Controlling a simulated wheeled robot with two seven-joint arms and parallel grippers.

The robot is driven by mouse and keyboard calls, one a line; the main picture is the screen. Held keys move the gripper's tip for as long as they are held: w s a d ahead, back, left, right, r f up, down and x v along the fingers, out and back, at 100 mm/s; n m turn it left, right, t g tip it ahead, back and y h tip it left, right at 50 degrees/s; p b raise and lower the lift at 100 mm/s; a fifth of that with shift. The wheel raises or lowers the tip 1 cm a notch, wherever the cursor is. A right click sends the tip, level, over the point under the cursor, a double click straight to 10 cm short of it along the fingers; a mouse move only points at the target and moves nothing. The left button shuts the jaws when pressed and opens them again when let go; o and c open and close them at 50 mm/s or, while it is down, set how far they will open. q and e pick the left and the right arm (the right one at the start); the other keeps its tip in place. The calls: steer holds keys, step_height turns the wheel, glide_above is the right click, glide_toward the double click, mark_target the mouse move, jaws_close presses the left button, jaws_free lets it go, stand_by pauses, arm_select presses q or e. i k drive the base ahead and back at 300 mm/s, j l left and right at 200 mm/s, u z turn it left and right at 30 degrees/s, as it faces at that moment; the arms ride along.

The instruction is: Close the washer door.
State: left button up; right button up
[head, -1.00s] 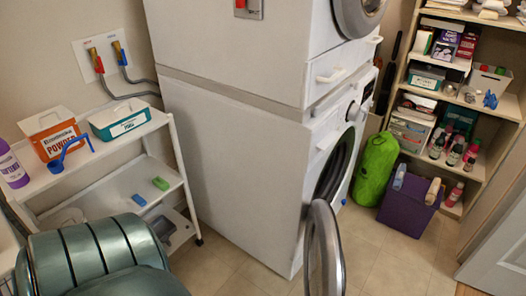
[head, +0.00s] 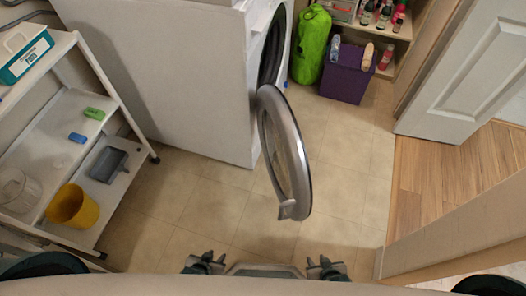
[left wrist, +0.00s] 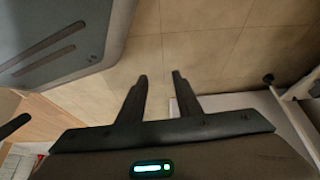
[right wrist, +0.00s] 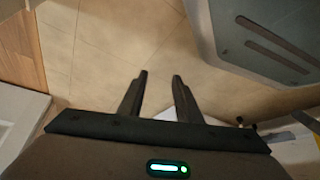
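The washer (head: 170,85) is the white machine at top centre-left in the head view. Its round door (head: 297,160), a silver ring with a dark inner side, stands wide open, swung out from the washer front toward me. A latch-like handle sits at its lower end. My left gripper (head: 206,258) and right gripper (head: 327,264) are low at the bottom edge, nearer me than the door and not touching it. In the left wrist view the fingers (left wrist: 160,76) are apart with only floor between. The right wrist view shows the same for the right fingers (right wrist: 161,77).
A white cart (head: 120,125) with a yellow bucket (head: 72,206) stands at left. A green bag (head: 311,45) and purple box (head: 343,75) are beyond the door. A white room door (head: 465,80) and wall edge bound the right. Tiled floor around the washer door is clear.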

mark_target(283, 146)
steer(key=k+j, duration=0.75)
